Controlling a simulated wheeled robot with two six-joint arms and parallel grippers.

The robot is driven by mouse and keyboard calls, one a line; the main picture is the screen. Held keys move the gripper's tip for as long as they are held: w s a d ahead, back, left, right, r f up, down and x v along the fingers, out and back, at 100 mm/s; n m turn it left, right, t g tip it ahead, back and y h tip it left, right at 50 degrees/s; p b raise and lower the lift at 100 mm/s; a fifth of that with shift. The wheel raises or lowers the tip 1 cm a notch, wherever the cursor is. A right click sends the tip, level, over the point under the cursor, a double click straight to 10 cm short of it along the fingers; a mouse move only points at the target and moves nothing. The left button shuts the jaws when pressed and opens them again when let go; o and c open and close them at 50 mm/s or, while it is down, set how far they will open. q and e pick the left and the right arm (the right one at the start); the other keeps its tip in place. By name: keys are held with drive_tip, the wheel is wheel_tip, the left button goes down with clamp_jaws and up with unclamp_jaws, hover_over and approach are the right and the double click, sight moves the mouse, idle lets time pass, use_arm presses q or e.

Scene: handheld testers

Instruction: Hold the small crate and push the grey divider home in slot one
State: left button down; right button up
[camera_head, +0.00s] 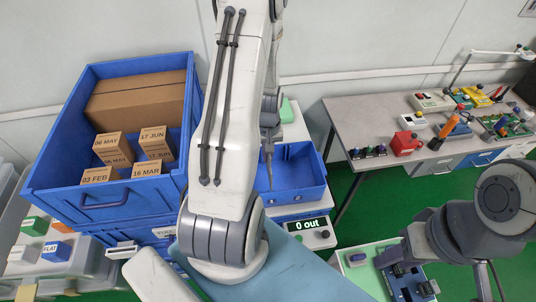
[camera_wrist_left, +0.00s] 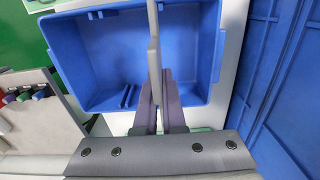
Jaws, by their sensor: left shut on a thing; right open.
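The small blue crate (camera_head: 312,190) stands on a white surface at the centre, partly hidden behind my left arm. It also fills the upper middle of the left wrist view (camera_wrist_left: 85,55), empty on its floor apart from blue slot ribs (camera_wrist_left: 128,97) near the close wall. My left gripper (camera_head: 268,145) is above the crate. Its fingers are shut on the thin grey divider (camera_wrist_left: 154,50), seen edge-on over the crate. I cannot tell whether the divider touches a slot. My right gripper (camera_head: 388,258) is open at lower right, apart from the crate.
A big blue crate (camera_head: 75,125) with cardboard boxes (camera_head: 140,95) stands at left, close beside the small crate. A display (camera_head: 311,224) reading "0 out" sits in front. A side bench (camera_head: 375,115) holds testers at right. Green floor (camera_head: 350,215) lies between.

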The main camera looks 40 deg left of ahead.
use_arm(q)
drive_tip(key=shift+f+b, duration=3.7)
drive_tip(key=shift+f, duration=1.25)
drive_tip(key=c, duration=0.9)
unclamp_jaws()
drive_tip(key=shift+r, duration=0.1)
wheel_tip(320, 180, up, 10)
drive_tip(key=shift+r+b, duration=0.2)
drive_tip(key=shift+b, duration=0.15)
